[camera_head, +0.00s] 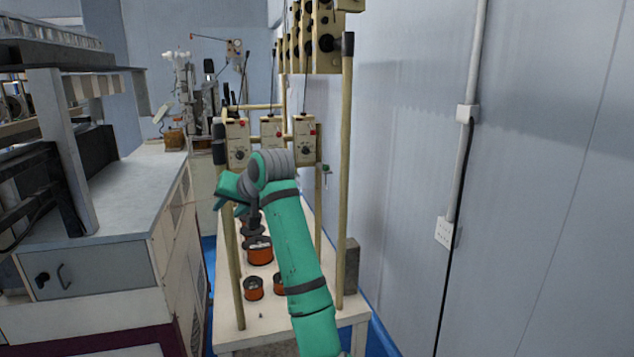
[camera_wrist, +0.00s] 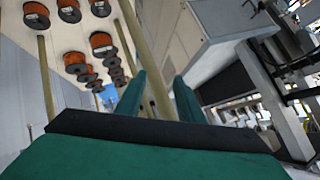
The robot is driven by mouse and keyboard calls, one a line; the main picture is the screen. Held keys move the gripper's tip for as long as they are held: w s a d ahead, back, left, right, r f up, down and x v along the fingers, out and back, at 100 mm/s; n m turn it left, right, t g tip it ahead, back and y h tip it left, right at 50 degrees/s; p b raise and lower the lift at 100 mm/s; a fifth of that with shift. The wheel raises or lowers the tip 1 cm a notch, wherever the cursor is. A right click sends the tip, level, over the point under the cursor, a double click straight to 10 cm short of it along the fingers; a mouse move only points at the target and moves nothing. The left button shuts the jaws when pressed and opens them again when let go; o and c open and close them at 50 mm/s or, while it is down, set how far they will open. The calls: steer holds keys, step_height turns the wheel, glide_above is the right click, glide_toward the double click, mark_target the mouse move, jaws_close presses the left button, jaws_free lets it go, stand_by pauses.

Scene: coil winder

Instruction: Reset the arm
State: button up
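My green arm reaches up over a white table (camera_head: 262,328) in the head view and bends to the left at its grey wrist. My gripper (camera_head: 222,197) is raised at the left side of the winder's wooden frame (camera_head: 346,190). In the wrist view my gripper (camera_wrist: 159,76) has its two green fingers apart, with nothing held between them. A wooden post shows in the gap, beyond or near the fingers; I cannot tell whether anything touches. Part of the table and frame is hidden behind my arm.
Orange-and-black wire spools (camera_head: 259,250) stand on the table below my gripper, and also show in the wrist view (camera_wrist: 102,44). Control boxes (camera_head: 238,144) hang on the frame. A workbench (camera_head: 108,200) is on the left, a wall (camera_head: 530,200) on the right.

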steer(key=s+d+f+m+t, duration=0.1)
steer(key=s+f+m+t, duration=0.2)
steer(key=f, duration=2.6)
steer(key=s+d+f+m+t+h, duration=0.1)
steer(key=s+d+f, duration=0.2)
steer(key=s+f, duration=0.55)
steer(key=s+d+f+t+h, duration=0.1)
steer(key=s+d+f, duration=0.2)
steer(key=s+f, duration=0.6)
steer(key=s+d+f+t+h, duration=0.1)
steer(key=s+d+f, duration=0.15)
steer(key=s, duration=0.45)
steer(key=s+d+f+h, duration=0.1)
steer(key=s+d, duration=0.2)
steer(key=s, duration=0.4)
steer(key=s+d+f+t+h, duration=0.1)
steer(key=s+d+f, duration=0.15)
steer(key=s, duration=0.45)
steer(key=s+d+r, duration=0.2)
steer(key=s+r, duration=0.2)
steer(key=s, duration=0.3)
steer(key=s+d+r+n+h, duration=0.1)
steer(key=s+d+r, duration=0.2)
steer(key=s, duration=0.4)
steer(key=s+d+r+n+h, duration=0.1)
steer(key=s+r, duration=0.3)
steer(key=s, duration=0.4)
steer(key=shift+d+r+t, duration=0.4)
steer(key=shift+d, duration=0.3)
